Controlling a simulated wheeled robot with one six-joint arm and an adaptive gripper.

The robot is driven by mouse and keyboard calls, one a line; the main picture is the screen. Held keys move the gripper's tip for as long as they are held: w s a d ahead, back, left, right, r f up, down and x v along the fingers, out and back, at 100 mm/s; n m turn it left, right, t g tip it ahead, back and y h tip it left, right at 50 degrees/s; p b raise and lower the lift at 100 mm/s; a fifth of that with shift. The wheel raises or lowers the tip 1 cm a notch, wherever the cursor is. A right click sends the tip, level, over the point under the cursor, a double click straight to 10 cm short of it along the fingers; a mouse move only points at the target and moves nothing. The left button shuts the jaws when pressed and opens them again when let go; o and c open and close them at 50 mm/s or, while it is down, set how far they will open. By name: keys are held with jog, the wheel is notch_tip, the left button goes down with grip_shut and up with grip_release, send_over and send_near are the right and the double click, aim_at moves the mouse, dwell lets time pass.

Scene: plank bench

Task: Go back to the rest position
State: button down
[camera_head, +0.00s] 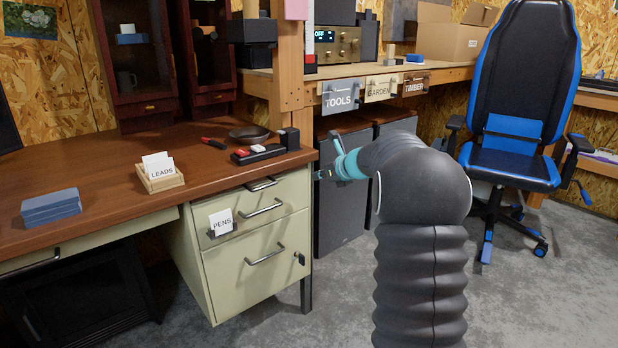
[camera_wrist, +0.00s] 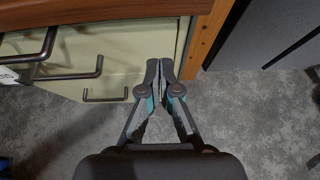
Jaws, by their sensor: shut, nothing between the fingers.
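My gripper (camera_wrist: 160,72) is shut and empty in the wrist view, its two fingertips together close to the cream drawer front (camera_wrist: 110,70) and the wooden post (camera_wrist: 203,40). In the head view my gripper (camera_head: 322,174) is small and partly hidden by my arm, just right of the drawer cabinet (camera_head: 255,250). The arm reaches out from the lower right and bends toward the cabinet. Whether the fingers touch the cabinet, I cannot tell.
The desk (camera_head: 100,190) bears a LEADS card box (camera_head: 160,172), a blue-grey block (camera_head: 50,207) and a black tray (camera_head: 257,153). Drawer handles (camera_head: 265,254) stick out nearby. A blue and black chair (camera_head: 512,120) stands at the right. The grey floor (camera_head: 540,290) in front is clear.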

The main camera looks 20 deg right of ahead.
jog(key=v, duration=0.8)
jog(key=shift+a, duration=0.15)
jog(key=s+a+f+n+g, duration=0.35)
jog(key=s+n, duration=0.25)
jog(key=n, duration=0.2)
jog(key=s+a+f+n+g, duration=0.2)
jog(key=s+f+n, duration=0.3)
jog(key=s+n, duration=0.2)
jog(key=s+a+r+n+h, duration=0.1)
jog(key=s+a+n, duration=0.3)
jog(key=s, duration=0.5)
jog(key=s+a+r+n+h, duration=0.1)
jog(key=s+a+n, duration=0.4)
jog(key=s, duration=0.5)
jog(key=s+a+r+n+h+p, duration=0.1)
jog(key=s+a+n, duration=0.4)
jog(key=s+n, duration=0.3)
jog(key=shift+s+a+h, duration=0.2)
jog(key=shift+s+h, duration=0.2)
jog(key=shift+s, duration=0.4)
